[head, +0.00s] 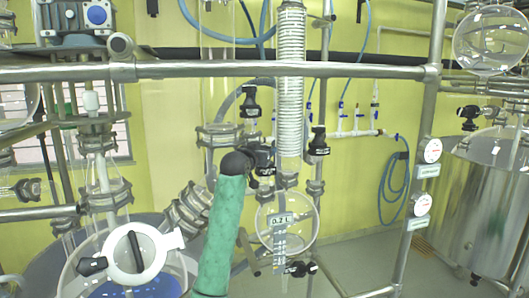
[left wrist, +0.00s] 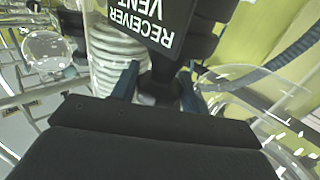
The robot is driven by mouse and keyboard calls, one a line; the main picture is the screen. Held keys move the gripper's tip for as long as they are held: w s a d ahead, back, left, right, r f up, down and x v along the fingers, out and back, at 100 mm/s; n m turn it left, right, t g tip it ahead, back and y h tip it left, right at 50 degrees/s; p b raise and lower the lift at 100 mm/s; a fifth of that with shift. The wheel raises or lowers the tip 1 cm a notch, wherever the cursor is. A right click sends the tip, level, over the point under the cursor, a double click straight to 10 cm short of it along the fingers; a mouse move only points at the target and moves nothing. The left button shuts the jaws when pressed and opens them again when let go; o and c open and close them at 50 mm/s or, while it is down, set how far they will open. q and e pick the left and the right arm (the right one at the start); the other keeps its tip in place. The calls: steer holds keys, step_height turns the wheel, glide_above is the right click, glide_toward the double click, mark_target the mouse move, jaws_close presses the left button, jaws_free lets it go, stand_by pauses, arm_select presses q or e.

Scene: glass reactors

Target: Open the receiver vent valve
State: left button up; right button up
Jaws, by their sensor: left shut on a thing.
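The receiver vent valve shows in the left wrist view as a black plate lettered RECEIVER VENT (left wrist: 150,22), upside down, with a dark stem below it. My left gripper (left wrist: 157,88) has its blue-grey fingers on both sides of that dark stem and is shut on it. In the head view my left gripper (head: 264,160) is a small dark shape beyond my green-sleeved arm, in front of the white coiled condenser column. The valve's handle is mostly hidden there by the gripper and wrist. The round glass receiver (head: 309,220) with a 0.2 L label hangs just below. My right gripper is not in view.
A steel rail (head: 200,70) crosses above the arm. A glass reactor with a white round fitting (head: 122,262) stands at lower left. Other black valves (head: 318,142) are close on the right, and another (head: 302,268) is below the receiver. A steel tank (head: 490,200) stands at right.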

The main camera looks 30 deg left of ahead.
arm_select(q)
steer(key=n+g+y+b, duration=0.1)
steer(key=n+y, duration=0.2)
steer(key=y, duration=0.1)
steer(key=shift+d+f+y, duration=0.1)
steer(key=shift+y, duration=0.3)
steer(key=n+g+y+b, duration=0.2)
steer(key=n+y+b, duration=0.1)
steer(key=y, duration=0.1)
steer(key=shift+g, duration=0.4)
steer(key=n+g+y+b, duration=0.3)
steer(key=b, duration=0.1)
steer(key=shift+f+n+g+y, duration=0.15)
steer(key=shift+n+g+y, duration=0.15)
steer(key=shift+y, duration=0.1)
steer(key=n+g+y+b, duration=0.1)
steer(key=n+g+b, duration=0.1)
steer(key=shift+g+y, duration=0.3)
steer(key=shift+g, duration=0.1)
steer(key=shift+r+n+g+b, duration=0.3)
steer(key=shift+g+b, duration=0.1)
steer(key=shift+b, duration=0.2)
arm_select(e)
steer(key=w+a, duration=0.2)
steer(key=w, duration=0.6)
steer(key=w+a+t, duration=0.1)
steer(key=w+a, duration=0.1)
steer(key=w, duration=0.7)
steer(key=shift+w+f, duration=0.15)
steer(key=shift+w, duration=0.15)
